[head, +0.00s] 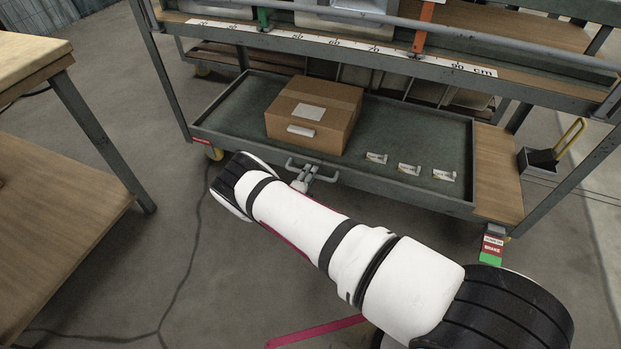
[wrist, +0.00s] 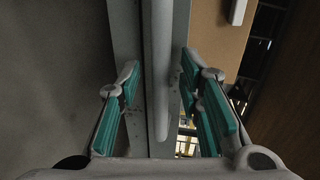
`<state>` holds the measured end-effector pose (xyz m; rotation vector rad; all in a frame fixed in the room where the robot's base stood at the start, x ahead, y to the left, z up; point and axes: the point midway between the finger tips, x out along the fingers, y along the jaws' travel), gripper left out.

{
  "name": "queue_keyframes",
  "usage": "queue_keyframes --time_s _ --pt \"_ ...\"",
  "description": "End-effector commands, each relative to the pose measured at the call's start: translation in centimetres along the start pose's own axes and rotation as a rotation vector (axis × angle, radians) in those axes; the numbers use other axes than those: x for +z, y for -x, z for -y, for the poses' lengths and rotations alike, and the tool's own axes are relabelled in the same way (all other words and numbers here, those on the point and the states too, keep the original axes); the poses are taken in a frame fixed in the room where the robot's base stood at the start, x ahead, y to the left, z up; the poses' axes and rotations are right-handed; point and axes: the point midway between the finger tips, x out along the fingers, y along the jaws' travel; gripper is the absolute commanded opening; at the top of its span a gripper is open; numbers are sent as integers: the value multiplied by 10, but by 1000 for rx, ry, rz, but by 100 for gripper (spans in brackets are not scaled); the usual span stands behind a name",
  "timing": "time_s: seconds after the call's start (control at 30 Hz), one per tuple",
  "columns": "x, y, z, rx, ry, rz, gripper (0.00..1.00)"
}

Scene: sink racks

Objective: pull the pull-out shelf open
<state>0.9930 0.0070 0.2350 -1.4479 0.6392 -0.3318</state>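The pull-out shelf (head: 410,138) is a grey-green tray low in the metal rack, with a raised rim. Its grey bar handle (head: 312,172) sits on the front face. My gripper (head: 301,184) is at the handle's left part, partly hidden by my arm. In the wrist view, the handle bar (wrist: 161,75) runs between the teal-padded fingers of my gripper (wrist: 160,85). The fingers are apart, with gaps on both sides of the bar. The shelf front (wrist: 125,30) lies behind the bar.
A cardboard box (head: 312,112) and several small white-labelled items (head: 410,168) rest on the shelf. A wooden workbench (head: 45,190) stands at the left. A black bin with a yellow handle (head: 545,158) is at the right.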

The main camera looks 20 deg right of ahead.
Motion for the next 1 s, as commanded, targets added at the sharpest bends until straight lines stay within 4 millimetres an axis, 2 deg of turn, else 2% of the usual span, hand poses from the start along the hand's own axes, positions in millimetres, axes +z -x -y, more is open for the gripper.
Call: queue_keyframes --time_s 0.13,0.43,0.47,0.6,0.87,1.0 --pt "0 -10 0 -1 -2 -1 33" --pt "0 -12 1 -1 -1 0 33" --pt "0 -12 1 -1 -1 0 29" --pt "0 -11 1 -1 -1 0 0" --pt "0 -10 0 0 -1 0 0" --pt "-5 0 -1 1 3 1 0"
